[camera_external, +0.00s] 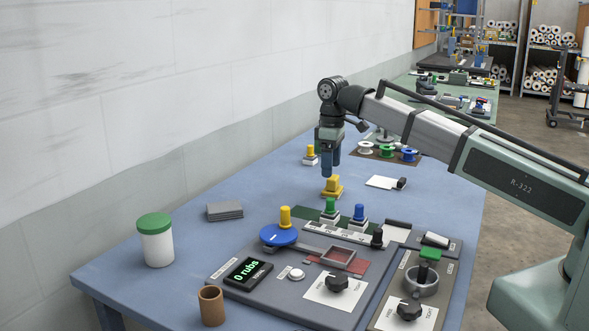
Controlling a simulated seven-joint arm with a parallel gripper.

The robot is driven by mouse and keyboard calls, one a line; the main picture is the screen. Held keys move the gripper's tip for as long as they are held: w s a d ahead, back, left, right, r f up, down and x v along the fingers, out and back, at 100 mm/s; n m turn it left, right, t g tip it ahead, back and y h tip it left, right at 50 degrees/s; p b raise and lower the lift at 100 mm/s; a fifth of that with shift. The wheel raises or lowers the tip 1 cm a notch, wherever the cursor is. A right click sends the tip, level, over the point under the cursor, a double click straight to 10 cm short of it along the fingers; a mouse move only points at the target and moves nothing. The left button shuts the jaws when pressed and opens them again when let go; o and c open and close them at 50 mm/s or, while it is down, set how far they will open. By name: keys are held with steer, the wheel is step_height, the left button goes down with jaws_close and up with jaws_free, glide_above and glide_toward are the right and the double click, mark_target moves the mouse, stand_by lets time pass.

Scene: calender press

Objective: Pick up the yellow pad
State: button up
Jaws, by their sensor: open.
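My gripper (330,172) is open and empty, pointing down over the blue table. Just below its fingertips sits an all-yellow stepped block (332,188); from this view I cannot tell the exact gap. A smaller piece with a yellow knob on a pale base (310,156) stands farther back, to the left of the gripper. The two are apart. I cannot tell for sure which of them is the yellow pad. Similar pieces with a green knob (330,207) and a blue knob (359,214) stand in front of the yellow block.
The press panel (235,284) fills the front of the table (190,225), with a blue disc (278,236) bearing a yellow knob. A green-lidded jar (155,245), grey sheets (225,211) and a brown cup (211,308) stand left. Spools (387,151) stand behind right.

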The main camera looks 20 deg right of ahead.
mark_target(333, 178)
steer(key=shift+w+d+f, duration=0.1)
steer(key=shift+d+f, duration=0.1)
steer(key=shift+f, duration=1.05)
steer(key=shift+d+f, duration=0.2)
steer(key=shift+f, duration=1.05)
steer(key=shift+c, duration=0.4)
steer(key=c, duration=1)
steer(key=shift+o, duration=0.2)
steer(key=shift+r, duration=0.15)
